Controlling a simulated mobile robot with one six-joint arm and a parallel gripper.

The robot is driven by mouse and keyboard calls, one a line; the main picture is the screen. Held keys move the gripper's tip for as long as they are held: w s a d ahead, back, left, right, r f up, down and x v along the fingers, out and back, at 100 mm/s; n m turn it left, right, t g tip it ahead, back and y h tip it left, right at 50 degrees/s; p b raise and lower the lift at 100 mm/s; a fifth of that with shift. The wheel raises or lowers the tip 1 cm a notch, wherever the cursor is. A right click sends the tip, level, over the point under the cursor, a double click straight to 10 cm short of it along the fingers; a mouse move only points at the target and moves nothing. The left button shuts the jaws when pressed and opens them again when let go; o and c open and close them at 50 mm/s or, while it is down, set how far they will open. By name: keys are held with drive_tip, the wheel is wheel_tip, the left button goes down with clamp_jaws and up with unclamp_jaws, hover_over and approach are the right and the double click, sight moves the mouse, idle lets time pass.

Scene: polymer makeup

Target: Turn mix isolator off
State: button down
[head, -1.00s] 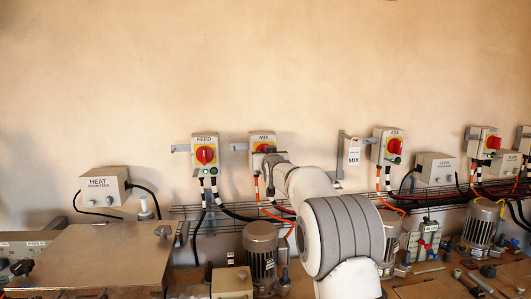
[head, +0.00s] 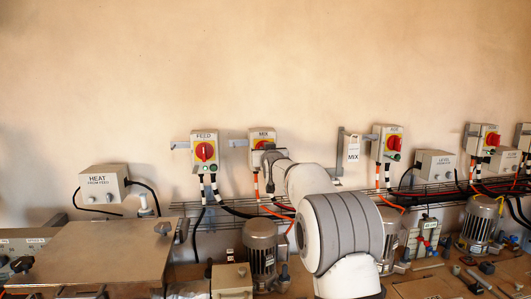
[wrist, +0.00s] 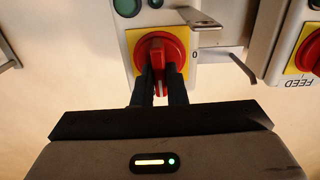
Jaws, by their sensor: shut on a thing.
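The mix isolator is a pale box (head: 262,137) labelled MIX on the wall, with a red rotary knob on a yellow plate. In the wrist view, which is upside down, its red knob (wrist: 177,52) sits at top centre. My gripper (wrist: 158,72) has its two dark fingers on either side of the knob's raised handle, shut on it. The handle lies in line with the fingers. A "0" mark shows on the plate at the right of the knob. In the head view my gripper (head: 268,153) hides the lower part of the box.
The FEED isolator (head: 205,151) is close on the left; its red knob (wrist: 311,53) shows at right in the wrist view. A hanging MIX tag (head: 352,149) and another isolator (head: 388,143) are to the right. Cables, a wire tray and motors (head: 260,248) lie below.

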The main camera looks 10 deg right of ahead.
drive_tip(key=shift+f+n+b, duration=0.1)
drive_tip(key=shift+n+b, duration=0.2)
drive_tip(key=shift+b, duration=0.05)
drive_tip(key=n, duration=0.5)
drive_tip(key=n+b, duration=0.1)
drive_tip(key=n, duration=0.5)
drive_tip(key=n+b, duration=0.1)
drive_tip(key=n, duration=0.5)
drive_tip(key=shift+a+f, duration=0.2)
drive_tip(key=shift+a, duration=0.05)
drive_tip(key=c, duration=1.5)
unclamp_jaws()
drive_tip(key=shift+o, duration=0.2)
